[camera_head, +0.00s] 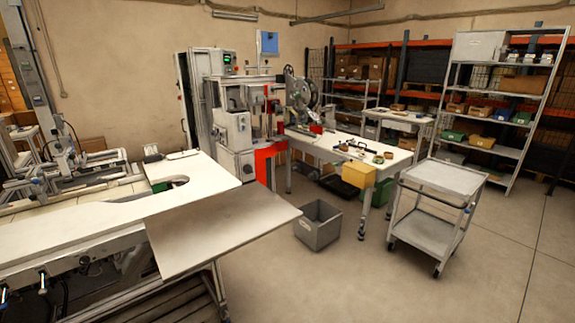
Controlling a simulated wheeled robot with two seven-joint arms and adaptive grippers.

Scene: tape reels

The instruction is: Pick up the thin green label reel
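Neither of my grippers is in view. The far white work table (325,147) stands in the middle of the room and carries several small items. Small round reel-like items (378,159) lie near its right end, dark or yellowish at this distance. They are too small for me to tell which one, if any, is the thin green label reel. A large dark reel (301,92) stands upright on a machine at the table's back left.
A near white table (200,190) with a lower grey extension (220,232) fills the left front. A grey bin (318,226) and a metal cart (436,207) stand on the floor. Shelves (500,95) line the back right. The right front floor is clear.

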